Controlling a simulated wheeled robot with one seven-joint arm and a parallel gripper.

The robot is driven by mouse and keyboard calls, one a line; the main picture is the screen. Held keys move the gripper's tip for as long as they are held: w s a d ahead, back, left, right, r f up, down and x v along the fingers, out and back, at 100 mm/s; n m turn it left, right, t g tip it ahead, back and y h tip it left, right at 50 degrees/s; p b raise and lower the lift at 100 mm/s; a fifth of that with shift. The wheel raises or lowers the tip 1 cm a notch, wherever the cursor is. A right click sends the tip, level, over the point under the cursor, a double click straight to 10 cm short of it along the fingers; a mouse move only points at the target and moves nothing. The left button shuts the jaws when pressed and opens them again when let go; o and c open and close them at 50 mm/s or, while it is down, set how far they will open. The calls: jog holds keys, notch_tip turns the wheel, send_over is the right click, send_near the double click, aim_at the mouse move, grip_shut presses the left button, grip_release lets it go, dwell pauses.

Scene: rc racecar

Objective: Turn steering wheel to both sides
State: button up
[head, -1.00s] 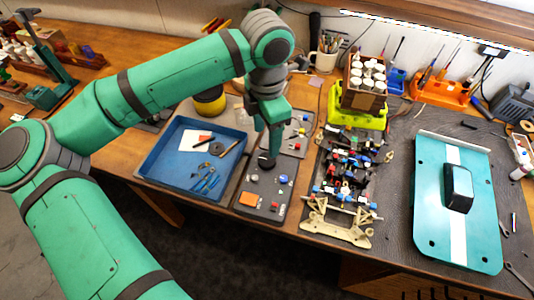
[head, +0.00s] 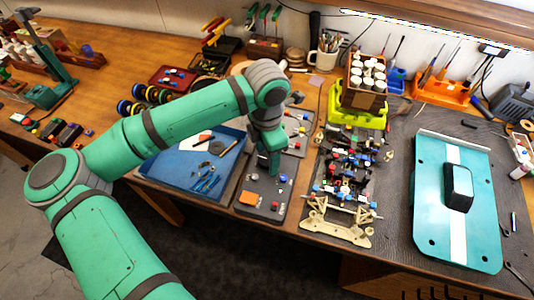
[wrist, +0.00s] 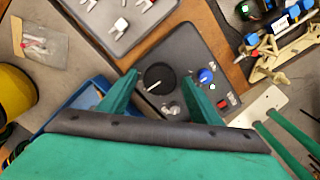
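A round black knob (wrist: 158,78) with a white pointer line sits on a dark grey control panel (wrist: 200,52); it is the only wheel-like control I can make out. The panel also shows in the head view (head: 243,209). My gripper (wrist: 165,84) is open, with one green finger left of the knob and one to its right, and a gap to the knob on the right. In the head view my gripper (head: 274,168) points down over the panel and hides the knob. I cannot tell whether the fingers reach down to knob height.
A blue knob (wrist: 206,76) and a red switch (wrist: 222,103) sit right of the black knob. A blue tray (head: 165,180) stands left of the panel. The car chassis (head: 340,226) stands to its right, and a teal body shell (head: 430,200) lies farther right.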

jog(key=c, duration=0.9)
jog(key=shift+m, duration=0.4)
jog(key=m, duration=0.3)
jog(key=shift+m, duration=2.2)
